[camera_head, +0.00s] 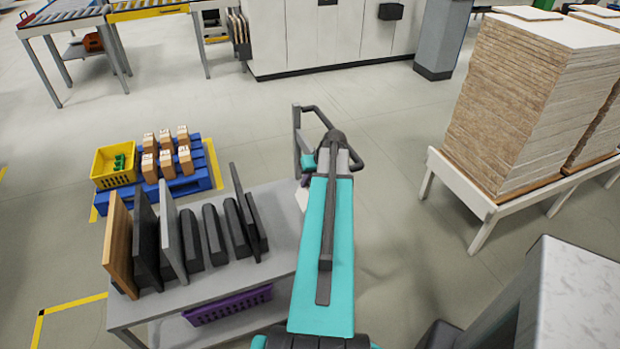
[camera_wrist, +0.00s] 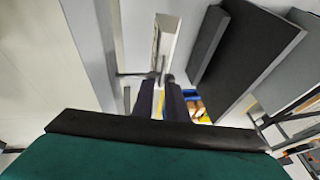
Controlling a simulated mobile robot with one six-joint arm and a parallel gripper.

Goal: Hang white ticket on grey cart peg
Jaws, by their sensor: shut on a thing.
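My gripper (camera_wrist: 163,82) shows in the wrist view as two dark fingers close together, shut on the white ticket. The white ticket (camera_wrist: 166,38) appears as a narrow pale strip beyond the fingertips. In the head view, a small white patch of the ticket (camera_head: 302,199) shows left of my teal arm, which hides most of the gripper. The grey cart (camera_head: 180,295) stands below and left of my arm. A thin dark rod (camera_wrist: 132,74) lies just left of the fingertips in the wrist view; I cannot tell whether it is the cart peg or touches the ticket.
Several dark and grey boards and one brown board (camera_head: 118,240) stand on the cart, left of my arm. A purple crate (camera_head: 228,306) sits on its lower shelf. A blue pallet (camera_head: 185,184) lies behind. A board stack (camera_head: 530,100) stands right, with open floor between.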

